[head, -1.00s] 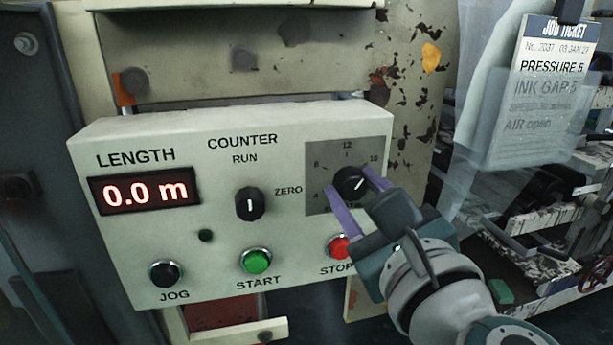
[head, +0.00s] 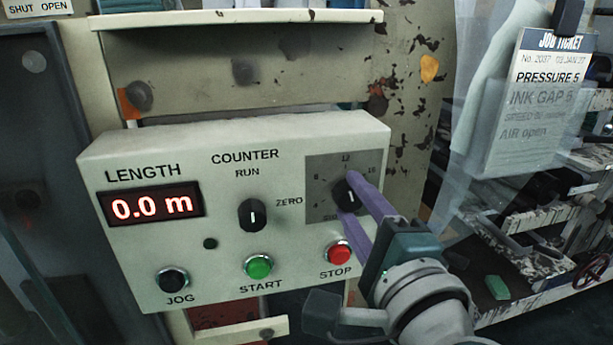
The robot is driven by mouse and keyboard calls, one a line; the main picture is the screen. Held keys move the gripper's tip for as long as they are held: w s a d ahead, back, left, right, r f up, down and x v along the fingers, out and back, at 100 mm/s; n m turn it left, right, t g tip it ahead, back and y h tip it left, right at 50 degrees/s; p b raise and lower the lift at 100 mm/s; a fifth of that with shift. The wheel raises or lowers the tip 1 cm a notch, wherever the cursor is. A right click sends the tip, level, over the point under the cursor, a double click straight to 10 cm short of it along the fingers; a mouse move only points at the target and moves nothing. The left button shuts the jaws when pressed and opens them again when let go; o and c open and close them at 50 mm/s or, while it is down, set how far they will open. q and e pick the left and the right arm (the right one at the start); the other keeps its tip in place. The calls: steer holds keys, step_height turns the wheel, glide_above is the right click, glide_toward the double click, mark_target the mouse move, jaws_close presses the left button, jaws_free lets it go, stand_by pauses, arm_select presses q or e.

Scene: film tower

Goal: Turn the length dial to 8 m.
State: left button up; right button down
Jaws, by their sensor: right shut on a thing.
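The black length dial (head: 342,188) sits on a grey square plate (head: 319,209) at the right of the control panel, with 4, 8, 12 and 16 printed around it. Its white mark stands close to upright, roughly toward 12; the fingers partly cover the knob, so its exact setting is hard to read. My right gripper (head: 351,190) is shut on the dial, its purple fingers reaching in from the lower right. The length display (head: 152,204) reads 0.0 m in red. My left gripper is not in view.
The panel (head: 230,300) also carries a black counter knob (head: 252,215), black JOG (head: 172,279), green START (head: 259,267) and red STOP (head: 339,252) buttons. STOP is close to my right gripper. A job ticket (head: 535,105) hangs at the upper right.

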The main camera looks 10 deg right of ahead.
steer(key=n+p, duration=0.1)
steer(key=n, duration=0.3)
steer(key=shift+n, duration=0.3)
steer(key=shift+n+p, duration=0.6)
steer(key=shift+n, duration=1.2)
steer(key=shift+c, duration=1.8)
jaws_free()
steer(key=s, duration=1)
steer(key=shift+d+p, duration=0.2)
steer(key=shift+p, duration=0.15)
